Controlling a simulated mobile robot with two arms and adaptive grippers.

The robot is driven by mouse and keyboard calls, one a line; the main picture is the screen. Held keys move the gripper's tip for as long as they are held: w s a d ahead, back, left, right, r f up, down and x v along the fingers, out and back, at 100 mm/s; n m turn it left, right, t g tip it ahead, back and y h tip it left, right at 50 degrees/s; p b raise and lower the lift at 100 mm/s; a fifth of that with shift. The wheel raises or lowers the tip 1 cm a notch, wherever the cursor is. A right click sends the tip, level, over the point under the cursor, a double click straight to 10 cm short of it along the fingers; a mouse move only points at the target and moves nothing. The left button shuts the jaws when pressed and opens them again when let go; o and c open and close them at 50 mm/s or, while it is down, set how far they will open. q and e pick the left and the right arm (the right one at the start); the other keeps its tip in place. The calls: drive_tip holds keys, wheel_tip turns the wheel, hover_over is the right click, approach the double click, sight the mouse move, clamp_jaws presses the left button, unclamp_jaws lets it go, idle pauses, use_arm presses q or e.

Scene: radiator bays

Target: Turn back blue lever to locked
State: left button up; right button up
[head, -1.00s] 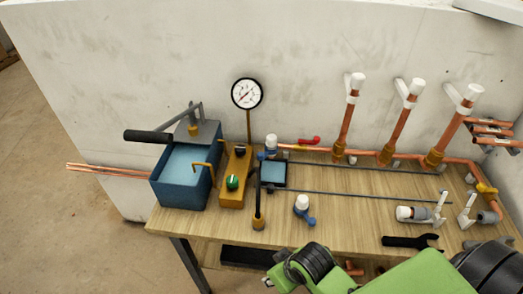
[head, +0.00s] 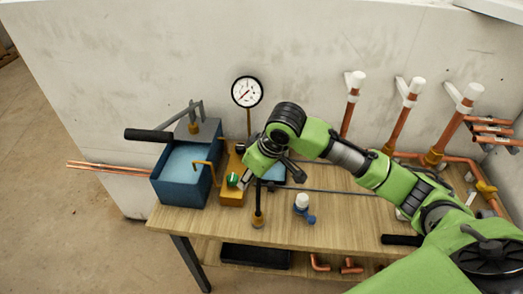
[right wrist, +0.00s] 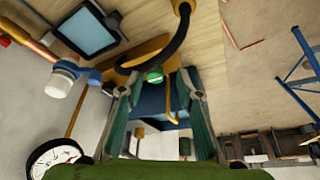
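A white-capped valve with a blue lever (right wrist: 92,76) shows at the left of the right wrist view; in the head view my right arm hides this back valve. A second white-capped valve with a blue lever (head: 309,217) stands nearer the front of the table, its lever pointing down to the right. My right gripper (right wrist: 157,82) is open and empty, its fingers apart on either side of the green knob (right wrist: 154,76) in the wrist view. Contact with the knob cannot be told. The knob also shows in the head view (head: 232,180). My left gripper is not in view.
The green knob sits on a yellow block (head: 231,198) beside a blue tank (head: 180,195). A black hose (right wrist: 166,48) arches close to the gripper. A gauge (head: 247,92) and upright copper pipes (head: 398,122) stand behind. The table's front (head: 350,232) is fairly clear.

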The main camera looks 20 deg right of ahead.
drive_tip(key=w+d+r+m, duration=0.2)
drive_tip(key=w+d+r, duration=0.3)
drive_tip(key=d+r, duration=0.45)
drive_tip(key=shift+m+h, duration=0.3)
drive_tip(key=shift+h, duration=0.1)
drive_tip(key=p+x, duration=0.2)
drive_tip(key=x, duration=1.1)
drive_tip(key=shift+w+a, duration=0.15)
drive_tip(key=shift+w, duration=0.1)
drive_tip(key=shift+c, duration=0.3)
clamp_jaws()
